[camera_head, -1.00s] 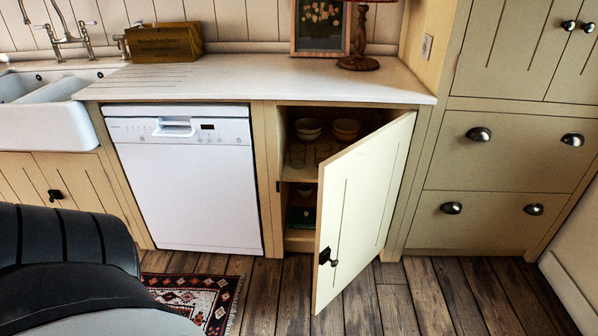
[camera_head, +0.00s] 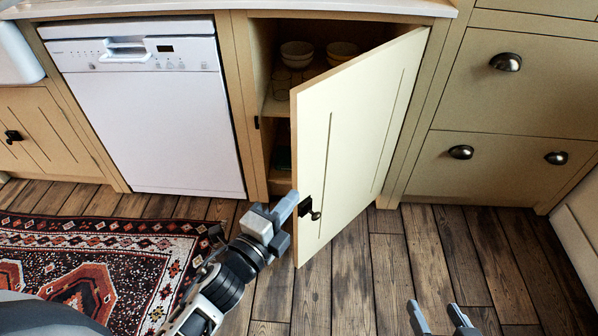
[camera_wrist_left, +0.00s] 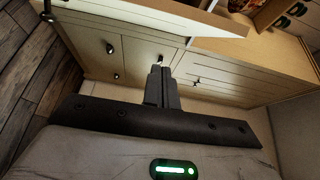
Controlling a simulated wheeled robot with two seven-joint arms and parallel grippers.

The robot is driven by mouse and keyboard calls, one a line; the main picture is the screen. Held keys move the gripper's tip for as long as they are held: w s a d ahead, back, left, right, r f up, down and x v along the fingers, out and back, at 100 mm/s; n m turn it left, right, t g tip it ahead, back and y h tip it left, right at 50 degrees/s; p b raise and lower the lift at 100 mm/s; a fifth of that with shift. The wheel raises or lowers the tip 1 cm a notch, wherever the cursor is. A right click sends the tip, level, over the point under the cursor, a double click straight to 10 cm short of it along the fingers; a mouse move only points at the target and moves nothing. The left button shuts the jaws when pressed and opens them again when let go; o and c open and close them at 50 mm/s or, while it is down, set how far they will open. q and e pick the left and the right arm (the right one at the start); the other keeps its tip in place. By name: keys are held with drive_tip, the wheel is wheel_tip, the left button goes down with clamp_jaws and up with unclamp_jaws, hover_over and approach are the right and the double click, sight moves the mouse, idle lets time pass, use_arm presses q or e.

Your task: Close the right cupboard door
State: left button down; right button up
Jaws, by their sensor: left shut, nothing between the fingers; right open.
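The right cupboard door (camera_head: 355,135) is cream with vertical grooves and stands open. It is hinged on its right side, and its free edge points out into the room. A dark handle (camera_head: 308,207) sits low near that edge. My left gripper (camera_head: 295,203) is shut and empty, its tip beside the free edge at handle height. I cannot tell whether it touches the door. Its closed fingers also show in the left wrist view (camera_wrist_left: 160,78). My right gripper (camera_head: 439,308) is open and empty over the floor, to the right of the door.
Bowls (camera_head: 297,54) and glasses stand inside the cupboard. A white dishwasher (camera_head: 145,115) is to its left, and drawers (camera_head: 510,95) are to its right. A patterned rug (camera_head: 110,250) lies on the wooden floor at left.

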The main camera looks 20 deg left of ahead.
sight(300, 160)
use_arm(q)
drive_tip(key=w, duration=0.7)
drive_tip(key=w+a, duration=0.1)
drive_tip(key=w, duration=0.3)
drive_tip(key=shift+r, duration=0.1)
drive_tip(key=shift+w+a, duration=0.2)
drive_tip(key=shift+a, duration=0.1)
drive_tip(key=shift+a, duration=0.1)
